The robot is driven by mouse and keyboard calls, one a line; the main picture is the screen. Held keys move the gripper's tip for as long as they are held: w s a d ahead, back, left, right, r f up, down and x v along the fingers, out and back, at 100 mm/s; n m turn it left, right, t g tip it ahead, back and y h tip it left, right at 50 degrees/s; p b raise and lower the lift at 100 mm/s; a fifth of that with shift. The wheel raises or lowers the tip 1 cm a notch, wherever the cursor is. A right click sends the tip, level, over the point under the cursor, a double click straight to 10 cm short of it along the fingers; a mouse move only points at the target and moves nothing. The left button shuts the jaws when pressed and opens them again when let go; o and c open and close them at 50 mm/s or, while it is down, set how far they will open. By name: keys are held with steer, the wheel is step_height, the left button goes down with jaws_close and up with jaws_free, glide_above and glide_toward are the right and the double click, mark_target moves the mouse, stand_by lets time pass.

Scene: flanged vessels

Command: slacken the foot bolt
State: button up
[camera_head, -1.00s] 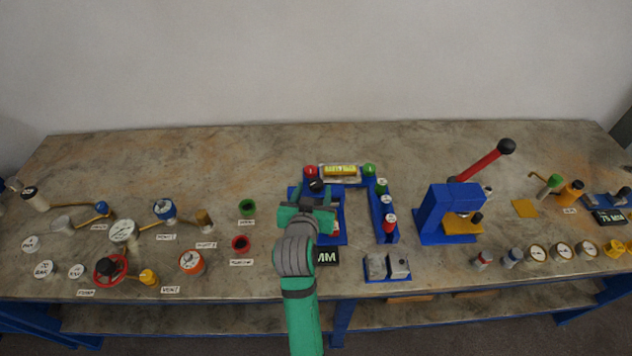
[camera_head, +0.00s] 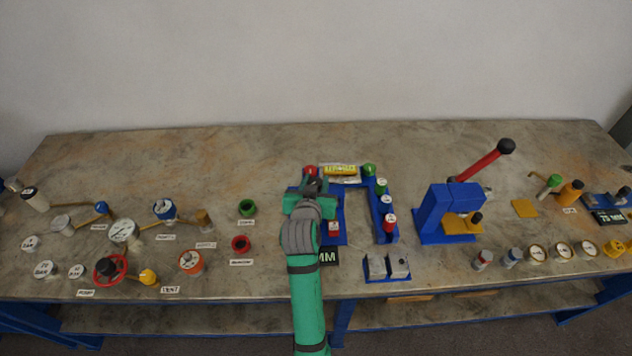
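My gripper (camera_head: 313,188) is over the left side of a blue U-shaped fixture (camera_head: 342,212) near the middle of the bench. My arm comes in from the front and hides much of that side. The fingers are too small and covered to tell whether they are open or shut. A red knob (camera_head: 310,170) shows just beyond the gripper, and a red block (camera_head: 333,230) shows to the right of my wrist. I cannot make out which part is the foot bolt; it may be hidden under the gripper.
A yellow-labelled bar (camera_head: 341,170) and a green knob (camera_head: 369,170) are at the fixture's back. Capped posts (camera_head: 386,201) stand on its right arm. A blue press (camera_head: 450,211) with a red lever (camera_head: 480,163) is to the right. Valves and gauges (camera_head: 124,231) fill the left; the back is clear.

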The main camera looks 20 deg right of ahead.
steer(key=shift+d+n+t+y, duration=0.1)
steer(key=shift+n+t+y, duration=0.2)
steer(key=shift+n+y, duration=0.1)
steer(key=n+t+y, duration=0.1)
steer(key=n+y, duration=0.4)
steer(key=shift+d+y, duration=0.1)
steer(key=shift+y, duration=0.3)
steer(key=n+y, duration=0.2)
steer(key=n+g+y, duration=0.1)
steer(key=n+y, duration=0.1)
steer(key=y, duration=0.1)
steer(key=shift+n+g, duration=0.3)
steer(key=shift+n, duration=0.1)
steer(key=shift+n+y, duration=0.3)
steer(key=shift+y, duration=0.1)
steer(key=o, duration=1)
steer(key=v, duration=1)
steer(key=shift+s+d+r, duration=0.1)
steer(key=shift+s+r, duration=0.1)
steer(key=shift+s, duration=0.1)
